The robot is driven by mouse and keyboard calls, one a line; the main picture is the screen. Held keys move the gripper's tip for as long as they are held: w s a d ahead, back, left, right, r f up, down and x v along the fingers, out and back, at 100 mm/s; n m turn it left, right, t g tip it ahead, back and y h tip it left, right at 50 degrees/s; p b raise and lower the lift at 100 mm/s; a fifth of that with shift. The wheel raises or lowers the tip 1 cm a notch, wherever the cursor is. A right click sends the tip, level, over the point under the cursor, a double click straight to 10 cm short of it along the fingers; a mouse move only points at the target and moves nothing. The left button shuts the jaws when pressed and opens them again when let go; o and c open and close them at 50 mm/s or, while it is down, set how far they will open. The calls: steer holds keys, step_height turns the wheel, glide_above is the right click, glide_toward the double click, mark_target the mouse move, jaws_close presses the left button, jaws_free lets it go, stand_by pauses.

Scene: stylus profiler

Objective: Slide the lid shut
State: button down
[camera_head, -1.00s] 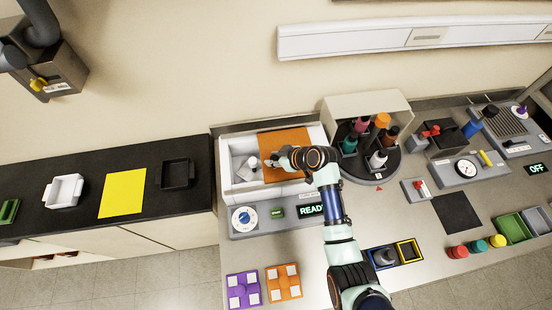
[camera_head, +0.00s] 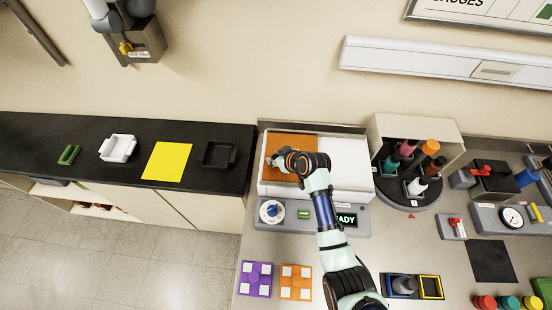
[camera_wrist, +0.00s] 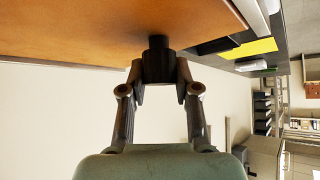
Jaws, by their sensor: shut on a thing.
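The orange-brown lid (camera_head: 298,140) lies over the left part of the white profiler box (camera_head: 345,160). No open compartment shows at its left, only a narrow white rim. My gripper (camera_head: 273,161) is at the lid's left part, and the arm hides some of the lid's front right. In the wrist view, the lid's flat underlit face (camera_wrist: 110,28) fills the top. There my gripper (camera_wrist: 159,78) is shut on the black knob (camera_wrist: 158,46) that stands on the lid.
The box front has a blue dial (camera_head: 271,211), a green button (camera_head: 304,214) and a display (camera_head: 345,219) reading partly "ADY". A carousel with several bottles (camera_head: 411,165) stands close right. A black counter (camera_head: 225,130) adjoins at left.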

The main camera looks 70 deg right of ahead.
steer(key=c, duration=1.3)
jaws_free()
steer(key=shift+w, duration=0.1)
steer(key=o, duration=0.5)
steer(key=shift+w+a, duration=0.1)
steer(key=shift+w, duration=0.1)
steer(key=shift+s, duration=0.1)
steer(key=v, duration=1.2)
